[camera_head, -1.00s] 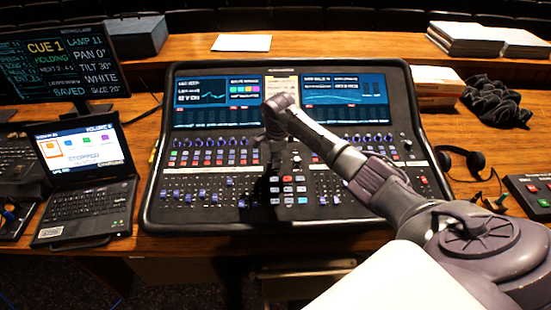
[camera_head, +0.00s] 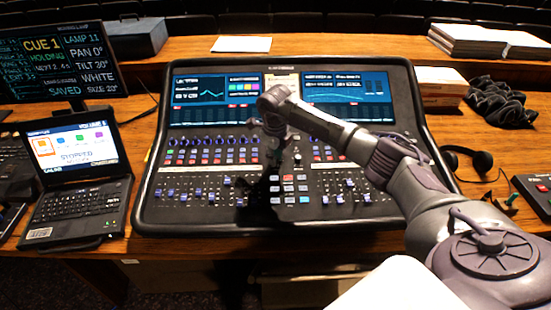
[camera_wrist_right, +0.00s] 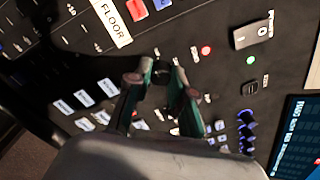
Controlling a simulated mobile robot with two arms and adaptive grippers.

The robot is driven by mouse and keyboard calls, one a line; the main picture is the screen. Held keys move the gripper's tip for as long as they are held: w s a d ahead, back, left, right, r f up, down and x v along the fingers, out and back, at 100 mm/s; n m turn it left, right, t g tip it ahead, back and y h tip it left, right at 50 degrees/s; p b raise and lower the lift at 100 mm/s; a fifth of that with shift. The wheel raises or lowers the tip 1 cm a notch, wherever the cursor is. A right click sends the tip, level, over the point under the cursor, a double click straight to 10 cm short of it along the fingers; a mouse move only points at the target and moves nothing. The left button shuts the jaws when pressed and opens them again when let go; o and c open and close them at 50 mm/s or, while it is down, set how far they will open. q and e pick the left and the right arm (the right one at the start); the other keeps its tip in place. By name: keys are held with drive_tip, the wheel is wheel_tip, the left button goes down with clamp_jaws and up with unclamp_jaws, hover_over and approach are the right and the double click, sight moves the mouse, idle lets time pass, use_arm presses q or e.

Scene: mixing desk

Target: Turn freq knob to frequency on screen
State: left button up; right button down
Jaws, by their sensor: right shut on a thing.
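The mixing desk (camera_head: 290,215) stands on the wooden table, with knobs, faders and two lit screens, the left screen (camera_head: 215,98) and the right screen (camera_head: 345,97). The screen text is too small to read surely. My right gripper (camera_head: 274,158) points down at the middle of the panel, dark and hard to make out there. In the right wrist view its green-edged fingers (camera_wrist_right: 161,72) are closed around a small dark knob (camera_wrist_right: 160,75), mostly hidden between the fingertips. I cannot read a label naming this knob. My left gripper is not in view.
A laptop (camera_head: 80,185) and a monitor (camera_head: 62,65) stand to the left. Headphones (camera_head: 480,160), a dark cloth (camera_head: 500,103) and a red-button box (camera_head: 540,190) lie to the right.

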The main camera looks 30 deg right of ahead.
drive_tip(key=m+b, duration=0.1)
drive_tip(key=m, duration=0.3)
drive_tip(key=shift+m, duration=0.3)
drive_tip(key=m, duration=0.4)
drive_tip(key=shift+w+m+b, duration=0.1)
drive_tip(key=shift+m+b, duration=0.2)
drive_tip(key=shift+b, duration=0.05)
drive_tip(key=m, duration=0.4)
drive_tip(key=shift+r+m+g, duration=0.1)
drive_tip(key=shift+m+g, duration=0.2)
drive_tip(key=m, duration=0.9)
drive_tip(key=m+p, duration=0.1)
drive_tip(key=m, duration=0.2)
drive_tip(key=shift+d+r+m, duration=0.1)
drive_tip(key=shift+m, duration=0.2)
drive_tip(key=m+p, duration=0.2)
drive_tip(key=m, duration=0.2)
drive_tip(key=shift+m+y+p, duration=0.3)
drive_tip(key=shift+m+p, duration=0.45)
drive_tip(key=shift+m, duration=1.25)
